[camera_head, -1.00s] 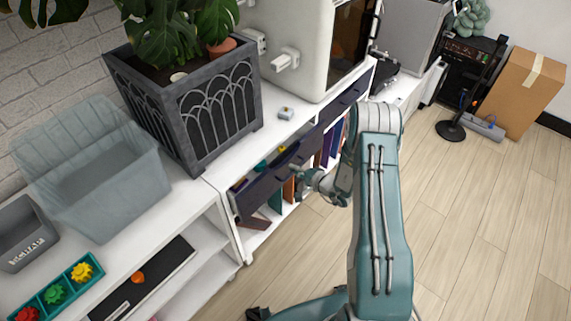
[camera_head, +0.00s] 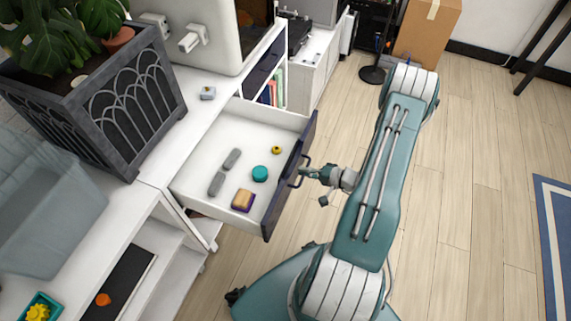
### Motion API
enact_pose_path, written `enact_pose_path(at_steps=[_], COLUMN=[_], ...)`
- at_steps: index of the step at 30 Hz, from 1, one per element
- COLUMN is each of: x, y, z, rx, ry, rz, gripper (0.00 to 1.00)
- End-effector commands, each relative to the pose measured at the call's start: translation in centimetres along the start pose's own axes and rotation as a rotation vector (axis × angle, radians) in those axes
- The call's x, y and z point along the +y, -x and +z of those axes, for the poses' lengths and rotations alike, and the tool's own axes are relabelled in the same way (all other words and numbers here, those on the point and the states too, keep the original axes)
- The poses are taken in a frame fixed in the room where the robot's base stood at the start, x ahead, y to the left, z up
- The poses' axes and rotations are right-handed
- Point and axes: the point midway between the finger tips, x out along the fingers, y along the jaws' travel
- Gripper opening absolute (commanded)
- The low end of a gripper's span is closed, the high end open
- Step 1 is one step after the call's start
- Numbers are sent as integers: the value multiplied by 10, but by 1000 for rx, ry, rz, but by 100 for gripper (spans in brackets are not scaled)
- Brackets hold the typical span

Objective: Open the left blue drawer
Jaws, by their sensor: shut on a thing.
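The left blue drawer (camera_head: 290,178) has a dark blue front and a white inside, and it stands pulled far out of the white cabinet. Its dark handle (camera_head: 300,172) is on the outer face of the front. My gripper (camera_head: 308,173) is at the handle, shut on it, with my arm reaching in from the right.
A second blue drawer front (camera_head: 265,64) is closed farther back, above books. A planter (camera_head: 110,110), a translucent bin (camera_head: 45,200) and a white machine (camera_head: 205,30) stand on the cabinet top. A cardboard box (camera_head: 428,30) is at the back. Floor to the right is clear.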

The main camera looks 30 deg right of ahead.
Motion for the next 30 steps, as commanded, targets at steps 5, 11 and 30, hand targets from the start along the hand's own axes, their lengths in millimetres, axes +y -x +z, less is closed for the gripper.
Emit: enact_pose_path(at_steps=[5,11,30], x=[8,11,10], y=[24,35,37], z=[1,1,0], rx=[-1,-3,-2], ry=[-5,-4,-2], rz=[8,8,7], gripper=[0,0,49])
